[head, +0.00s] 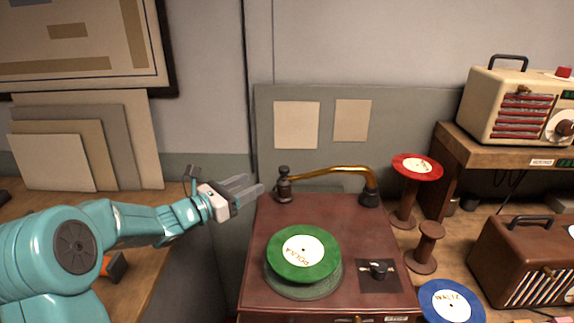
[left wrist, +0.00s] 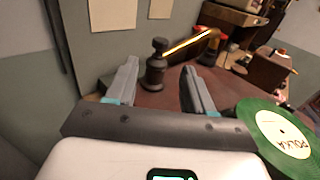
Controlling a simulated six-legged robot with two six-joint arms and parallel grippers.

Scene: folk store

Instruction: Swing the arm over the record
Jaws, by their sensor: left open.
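A brown record player (head: 330,235) stands in the middle of the head view with a green record (head: 303,253) labelled POLKA on its platter. The brass arm (head: 335,170) runs along the back of the player, from a dark knob-like end piece (head: 284,185) at left to a dark base (head: 370,190) at right. My left gripper (head: 253,190) is open and empty, just left of the end piece. In the left wrist view, the end piece (left wrist: 156,65) stands beyond and between the open fingers (left wrist: 158,90). I cannot tell contact. My right gripper is not in view.
A red record (head: 417,167) rests on a spool-like stand right of the player, near a second stand (head: 426,245). A blue record (head: 450,302) lies at front right. Radios (head: 515,105) stand farther right. A grey panel (head: 380,110) rises behind the player.

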